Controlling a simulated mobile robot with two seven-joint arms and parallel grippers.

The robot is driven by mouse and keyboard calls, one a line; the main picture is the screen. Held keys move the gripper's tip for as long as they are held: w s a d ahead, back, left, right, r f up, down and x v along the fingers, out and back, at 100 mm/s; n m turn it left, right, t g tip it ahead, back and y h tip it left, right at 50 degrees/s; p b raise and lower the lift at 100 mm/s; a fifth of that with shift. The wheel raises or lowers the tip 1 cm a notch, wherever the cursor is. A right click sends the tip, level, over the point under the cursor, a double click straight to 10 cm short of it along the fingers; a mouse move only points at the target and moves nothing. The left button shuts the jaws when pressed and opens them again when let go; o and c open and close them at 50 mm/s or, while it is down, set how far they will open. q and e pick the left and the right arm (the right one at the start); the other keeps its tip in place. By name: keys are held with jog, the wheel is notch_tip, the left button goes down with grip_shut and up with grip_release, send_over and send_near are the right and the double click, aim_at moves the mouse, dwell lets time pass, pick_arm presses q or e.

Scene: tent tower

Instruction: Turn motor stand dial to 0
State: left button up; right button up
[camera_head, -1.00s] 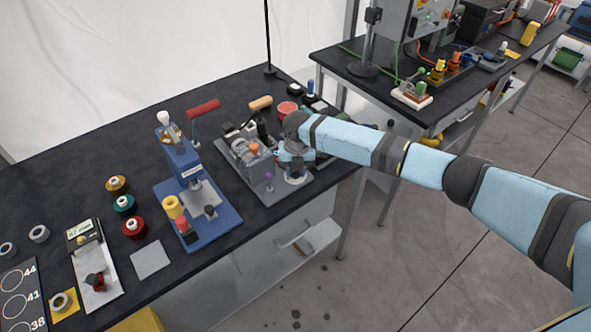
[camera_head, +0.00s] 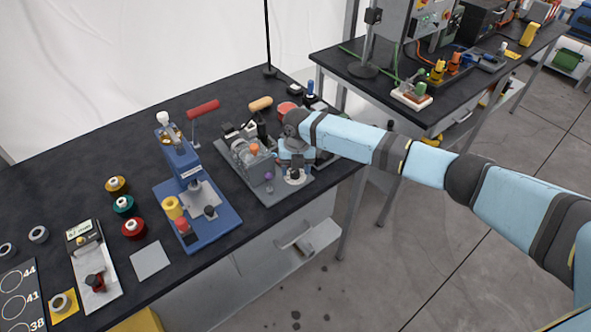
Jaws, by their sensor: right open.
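The grey motor stand (camera_head: 241,160) sits on the black bench, right of the blue press. It carries an orange knob (camera_head: 254,149), a purple knob (camera_head: 268,176) and a round white dial (camera_head: 295,177) at its right front corner. My right gripper (camera_head: 296,169) points down right over the dial. Its jaws are open; the fingertips are small and partly merge with the dial, so I cannot tell whether they touch it. The dial's marks are too small to read. My left gripper is not in view.
A blue press (camera_head: 223,211) with a red handle stands left of the motor stand. A red round part (camera_head: 286,108) and an orange-handled tool (camera_head: 261,103) lie behind. Several colored spools (camera_head: 123,205) stand at left. A second bench (camera_head: 442,101) is at the back right.

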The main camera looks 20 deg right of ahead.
aim_at(297, 171)
notch_tip(297, 171, up, 13)
jog(key=b, duration=0.1)
jog(key=shift+d, duration=0.25)
jog(key=shift+f, duration=0.1)
jog(key=s+a+f+m+t+y, duration=0.1)
jog(key=s+a+f+m, duration=0.25)
jog(key=s, duration=0.35)
jog(key=s+a+f+m+y, duration=0.1)
jog(key=s+a+f+m, duration=0.15)
jog(key=s+m, duration=0.3)
jog(key=s+a+f+m+t+y, duration=0.1)
jog(key=s+a+f+m, duration=0.25)
jog(key=s, duration=0.35)
jog(key=s+d+r+m+t+h, duration=0.1)
jog(key=s+d+m+h, duration=0.1)
jog(key=s+d+m, duration=0.8)
jog(key=s+d+m+t+h, duration=0.1)
jog(key=s+d+m, duration=0.5)
jog(key=s+m, duration=0.4)
jog(key=w+a+f+n+t+y+p, duration=0.2)
jog(key=w+a+f+t+p, duration=0.2)
jog(key=f, duration=0.5)
jog(key=w+a+t, duration=0.1)
jog(key=a+t, duration=0.1)
jog(key=t, duration=0.1)
jog(key=shift+a+y, duration=0.35)
jog(key=shift+y, duration=0.05)
